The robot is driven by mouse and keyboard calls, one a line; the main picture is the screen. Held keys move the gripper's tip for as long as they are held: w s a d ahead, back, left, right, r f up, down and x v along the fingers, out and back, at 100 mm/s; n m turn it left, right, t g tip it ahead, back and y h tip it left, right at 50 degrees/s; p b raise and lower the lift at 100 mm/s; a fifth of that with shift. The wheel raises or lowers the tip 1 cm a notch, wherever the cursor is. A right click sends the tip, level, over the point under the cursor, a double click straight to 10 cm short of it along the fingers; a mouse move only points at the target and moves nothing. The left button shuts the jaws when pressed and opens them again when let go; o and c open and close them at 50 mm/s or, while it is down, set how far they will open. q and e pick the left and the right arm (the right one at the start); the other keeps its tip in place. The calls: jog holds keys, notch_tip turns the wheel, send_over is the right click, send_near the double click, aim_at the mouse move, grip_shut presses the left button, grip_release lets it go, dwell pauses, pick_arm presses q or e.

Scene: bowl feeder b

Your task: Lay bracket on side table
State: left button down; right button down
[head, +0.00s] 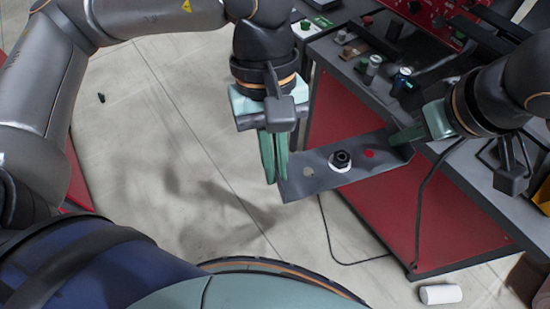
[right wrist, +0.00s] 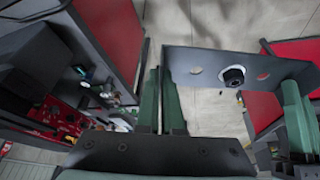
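The bracket is a long dark grey plate (head: 325,180) with holes and a black round fitting with a white ring at its middle. It hangs in the air in front of the workbench and also shows in the right wrist view (right wrist: 205,58). My left gripper (head: 273,180) points down, its green fingers closed at the bracket's left end. My right gripper (head: 398,137) has its green fingers closed at the other end, next to the bench edge. The finger contacts are partly hidden. I cannot tell which surface is the side table.
The grey-topped workbench (head: 465,175) with red side panels stands at the right, with small cylinders (head: 403,80) and a red panel (head: 425,12) on it. A black cable hangs down its front. A white cylinder (head: 440,294) lies on the floor.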

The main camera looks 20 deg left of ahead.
jog(key=c, duration=1)
grip_release()
jog(key=shift+s+a, duration=0.15)
jog(key=shift+a, duration=0.15)
jog(key=shift+d, duration=0.1)
